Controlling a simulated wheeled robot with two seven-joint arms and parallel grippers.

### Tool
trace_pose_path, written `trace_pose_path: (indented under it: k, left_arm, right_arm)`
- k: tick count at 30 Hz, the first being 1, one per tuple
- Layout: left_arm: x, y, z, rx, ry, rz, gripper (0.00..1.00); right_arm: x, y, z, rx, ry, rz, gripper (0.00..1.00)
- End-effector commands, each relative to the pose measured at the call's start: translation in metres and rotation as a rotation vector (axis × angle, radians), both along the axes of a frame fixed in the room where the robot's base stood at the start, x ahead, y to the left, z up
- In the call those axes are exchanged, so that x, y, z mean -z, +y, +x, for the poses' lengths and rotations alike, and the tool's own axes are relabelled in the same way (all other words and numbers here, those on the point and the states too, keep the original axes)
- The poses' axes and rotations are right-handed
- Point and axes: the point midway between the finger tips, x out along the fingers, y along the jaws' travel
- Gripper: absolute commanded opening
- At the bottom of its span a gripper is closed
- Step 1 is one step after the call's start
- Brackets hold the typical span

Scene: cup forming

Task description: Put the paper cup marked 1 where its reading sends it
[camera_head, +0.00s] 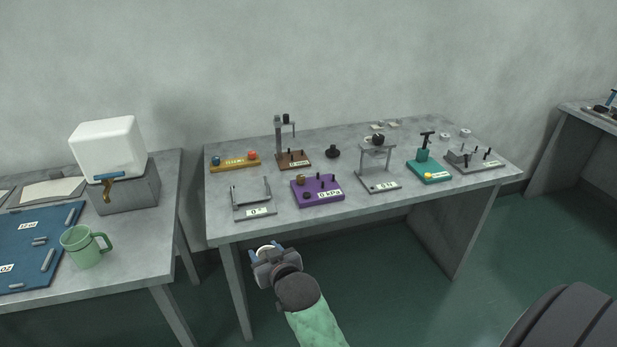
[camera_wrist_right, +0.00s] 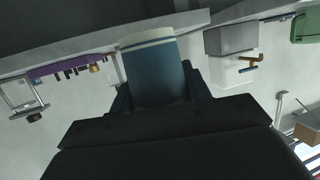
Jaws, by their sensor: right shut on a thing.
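My right gripper (camera_head: 268,257) is shut on a blue paper cup with a pale rim, large in the right wrist view (camera_wrist_right: 156,68). In the head view only a small white and blue part of the cup (camera_head: 265,248) shows past the fingers, in front of the middle table's near edge. No mark on the cup is legible. On the middle table stand a grey frame device with a label (camera_head: 255,211), a purple device with a kPa label (camera_head: 317,190), a grey raised stand (camera_head: 378,168) and a teal device with a lever (camera_head: 428,168). My left gripper is out of view.
A yellow block (camera_head: 235,163), a brown post stand (camera_head: 292,159) and a grey device with pegs (camera_head: 474,159) also stand on the middle table (camera_head: 225,230). The left table holds a white-topped dispenser (camera_head: 108,148), a green mug (camera_head: 85,245) and a blue board (camera_head: 25,255).

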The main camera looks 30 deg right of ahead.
Motion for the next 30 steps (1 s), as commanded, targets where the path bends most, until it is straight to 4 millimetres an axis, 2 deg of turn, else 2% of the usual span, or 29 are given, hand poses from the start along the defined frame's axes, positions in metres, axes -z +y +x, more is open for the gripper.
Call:
trace_pose_path:
  k: [5, 8, 14, 20, 24, 30]
  left_arm:
    - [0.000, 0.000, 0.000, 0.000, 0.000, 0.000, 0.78]
    - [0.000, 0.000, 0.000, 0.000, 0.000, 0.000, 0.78]
    - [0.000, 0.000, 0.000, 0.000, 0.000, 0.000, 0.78]
    - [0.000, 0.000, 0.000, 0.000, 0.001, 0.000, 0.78]
    - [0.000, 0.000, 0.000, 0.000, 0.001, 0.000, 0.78]
    - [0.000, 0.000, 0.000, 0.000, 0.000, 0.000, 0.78]
  right_arm:
    - [-0.042, -0.012, 0.027, 0.005, -0.008, -0.001, 0.23]
    - [-0.065, -0.029, 0.041, 0.021, -0.008, -0.003, 0.23]
    - [-0.104, -0.076, 0.072, 0.071, -0.006, -0.003, 0.23]
    - [-0.142, -0.138, 0.105, 0.134, -0.005, -0.002, 0.23]
    - [-0.167, -0.191, 0.126, 0.184, -0.004, -0.001, 0.23]
    - [-0.192, -0.273, 0.147, 0.253, -0.002, -0.002, 0.23]
